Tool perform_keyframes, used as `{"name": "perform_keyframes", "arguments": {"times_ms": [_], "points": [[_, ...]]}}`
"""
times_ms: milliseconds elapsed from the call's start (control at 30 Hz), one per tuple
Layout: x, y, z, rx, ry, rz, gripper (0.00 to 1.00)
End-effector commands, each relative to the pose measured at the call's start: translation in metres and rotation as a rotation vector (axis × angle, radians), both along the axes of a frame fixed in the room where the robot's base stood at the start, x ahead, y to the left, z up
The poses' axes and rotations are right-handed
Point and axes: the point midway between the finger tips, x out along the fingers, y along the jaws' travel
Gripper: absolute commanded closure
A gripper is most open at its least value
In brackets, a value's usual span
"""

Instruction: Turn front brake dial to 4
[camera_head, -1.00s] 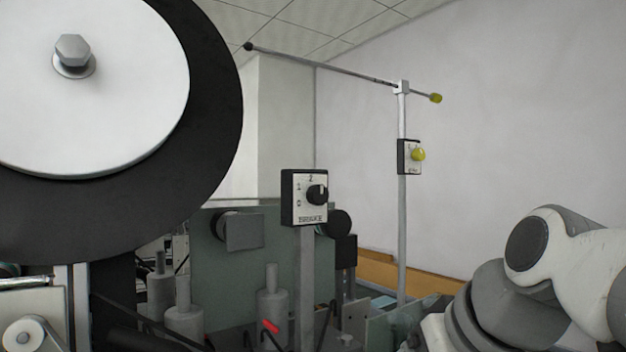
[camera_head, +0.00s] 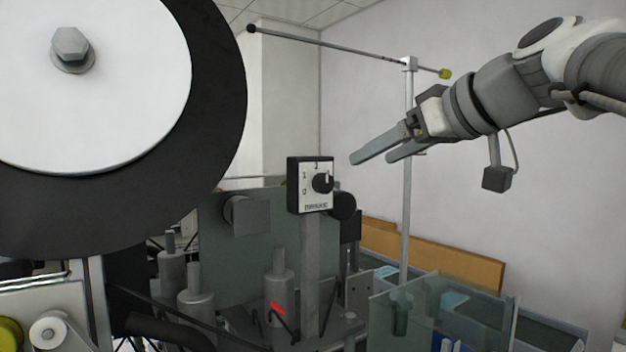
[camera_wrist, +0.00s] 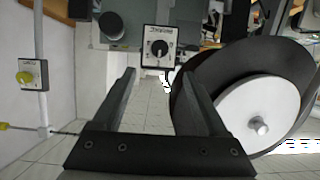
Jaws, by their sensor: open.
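The brake dial box (camera_head: 297,187) stands on a grey post in the middle of the head view, with a white face, a "BRAKE" label and a round black knob (camera_head: 322,183). The numbers on it are too small to read surely. In the wrist view the brake box (camera_wrist: 148,58) and its knob (camera_wrist: 159,48) appear upside down, beyond the gap between my fingers. My gripper (camera_head: 371,156) is open and empty, to the right of the box and slightly above the knob, apart from it. Both fingers also show in the wrist view (camera_wrist: 160,95).
A large black roll with a white disc (camera_head: 95,85) fills the left. A thin pole (camera_head: 406,225) with a crossbar stands behind my gripper; its yellow-knobbed box (camera_wrist: 32,75) shows in the wrist view. Grey cylinders (camera_head: 280,285) and clear bins (camera_head: 450,310) lie below.

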Motion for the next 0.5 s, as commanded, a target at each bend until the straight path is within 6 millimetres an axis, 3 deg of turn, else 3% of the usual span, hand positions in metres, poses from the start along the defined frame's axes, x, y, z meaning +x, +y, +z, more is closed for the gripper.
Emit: {"name": "perform_keyframes", "arguments": {"times_ms": [500], "points": [[0.085, 0.058, -0.042, 0.0, 0.005, 0.001, 0.24]]}}
